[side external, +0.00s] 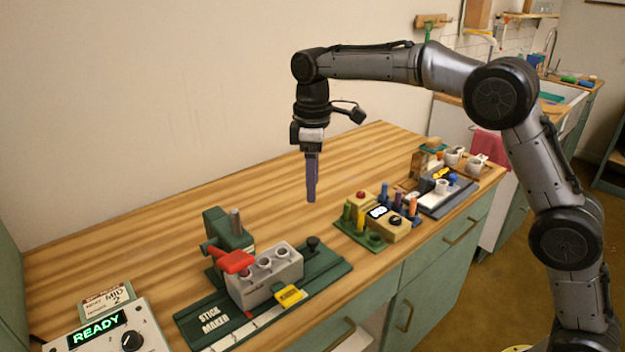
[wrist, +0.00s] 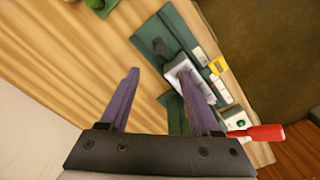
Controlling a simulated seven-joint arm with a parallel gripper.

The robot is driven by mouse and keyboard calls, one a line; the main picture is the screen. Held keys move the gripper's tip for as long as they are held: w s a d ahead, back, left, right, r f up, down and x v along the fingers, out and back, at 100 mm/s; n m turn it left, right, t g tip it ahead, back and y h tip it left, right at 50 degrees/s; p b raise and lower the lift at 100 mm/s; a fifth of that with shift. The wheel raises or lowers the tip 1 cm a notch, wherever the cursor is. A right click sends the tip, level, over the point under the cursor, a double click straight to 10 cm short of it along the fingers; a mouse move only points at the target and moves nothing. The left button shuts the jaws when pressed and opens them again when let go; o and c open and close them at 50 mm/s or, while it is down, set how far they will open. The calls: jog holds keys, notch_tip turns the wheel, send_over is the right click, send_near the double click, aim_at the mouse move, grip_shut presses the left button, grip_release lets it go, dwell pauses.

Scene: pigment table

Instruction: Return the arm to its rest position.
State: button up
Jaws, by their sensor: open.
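My gripper (side external: 311,198) hangs from my raised arm, pointing straight down above the wooden table (side external: 150,230). Its two purple fingers line up one behind the other in the side view. In the wrist view my gripper (wrist: 160,100) shows its fingers spread wide, with only bare wood visible between the left finger and the stick maker. It holds nothing and touches nothing that I can see. The stick maker (side external: 325,270) is a green base with a grey block and a red-handled lever, left of and in front of my gripper.
A green board (side external: 352,238) with coloured pegs stands right of my gripper. A grey tray (side external: 455,203) with cups and a white mug (side external: 477,164) lie farther right. A white box reading READY (side external: 98,333) is at front left. The table's left and back are clear.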

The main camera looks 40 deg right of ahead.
jog(key=s+d+r+m+t, duration=0.1)
jog(key=s+d+r+t, duration=0.15)
jog(key=s+r, duration=0.4)
jog(key=s+d+r+m+t, duration=0.1)
jog(key=s+d+r, duration=0.2)
jog(key=s+r, duration=0.4)
jog(key=s+d+f+m+t, duration=0.2)
jog(key=s+f+m, duration=0.15)
jog(key=s, duration=1.05)
jog(key=s+f+m, duration=0.3)
jog(key=s+f, duration=0.2)
jog(key=f, duration=0.4)
jog(key=shift+s+d+f, duration=0.3)
jog(key=shift+d+f, duration=0.05)
jog(key=shift+d, duration=0.05)
